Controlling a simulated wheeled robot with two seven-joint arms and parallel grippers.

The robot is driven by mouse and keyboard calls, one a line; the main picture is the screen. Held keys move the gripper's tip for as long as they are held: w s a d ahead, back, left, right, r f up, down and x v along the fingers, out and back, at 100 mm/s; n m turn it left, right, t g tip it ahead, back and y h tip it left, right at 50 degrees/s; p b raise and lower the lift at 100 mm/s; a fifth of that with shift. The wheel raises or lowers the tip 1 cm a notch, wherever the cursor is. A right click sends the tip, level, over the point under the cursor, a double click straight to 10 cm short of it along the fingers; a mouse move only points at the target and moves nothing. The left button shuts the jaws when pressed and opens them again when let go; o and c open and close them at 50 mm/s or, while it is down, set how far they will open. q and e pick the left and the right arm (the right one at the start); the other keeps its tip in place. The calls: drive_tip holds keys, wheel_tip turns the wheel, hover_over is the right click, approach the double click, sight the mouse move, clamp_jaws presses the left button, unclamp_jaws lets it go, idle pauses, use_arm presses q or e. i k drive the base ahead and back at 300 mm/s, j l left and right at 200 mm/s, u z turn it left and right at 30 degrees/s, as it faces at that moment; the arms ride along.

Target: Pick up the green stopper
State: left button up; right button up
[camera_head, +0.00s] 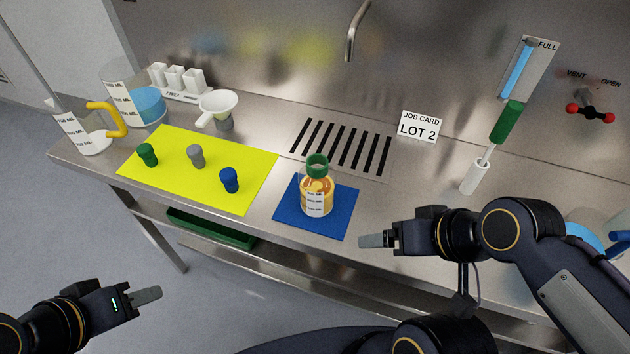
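The green stopper (147,154) stands upright near the left end of the yellow mat (250,168). A grey stopper (196,156) and a blue stopper (229,180) stand on the same mat to its right. My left gripper (147,294) is at the lower left, off the front of the bench and well apart from the green stopper. My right gripper (374,241) is near the bench's front edge, right of the blue mat. Both grippers' fingers overlap from this side, so their opening is hidden. I see nothing held in either.
A bottle with orange liquid and a green top (317,190) stands on the blue mat (290,215). A jug with a yellow handle (85,132), a beaker of blue liquid (148,105) and a funnel (217,106) stand around the yellow mat's left and back. A slotted drain (340,148) lies behind.

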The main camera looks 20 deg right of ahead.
sight(144, 151)
drive_tip(key=z, duration=0.5)
drive_tip(key=j+z, duration=0.3)
drive_tip(key=z, duration=0.15)
drive_tip(key=j+z, duration=0.4)
drive_tip(key=k+j+z, duration=0.1)
drive_tip(key=z, duration=0.35)
drive_tip(key=k+j+z, duration=0.1)
drive_tip(key=j, duration=0.3)
drive_tip(key=k+j+z, duration=0.1)
drive_tip(key=k+j, duration=0.15)
drive_tip(key=j, duration=0.15)
drive_tip(key=k+j+z, duration=0.1)
drive_tip(key=j, duration=0.25)
drive_tip(key=k+j+z, duration=0.1)
drive_tip(key=k+j, duration=0.2)
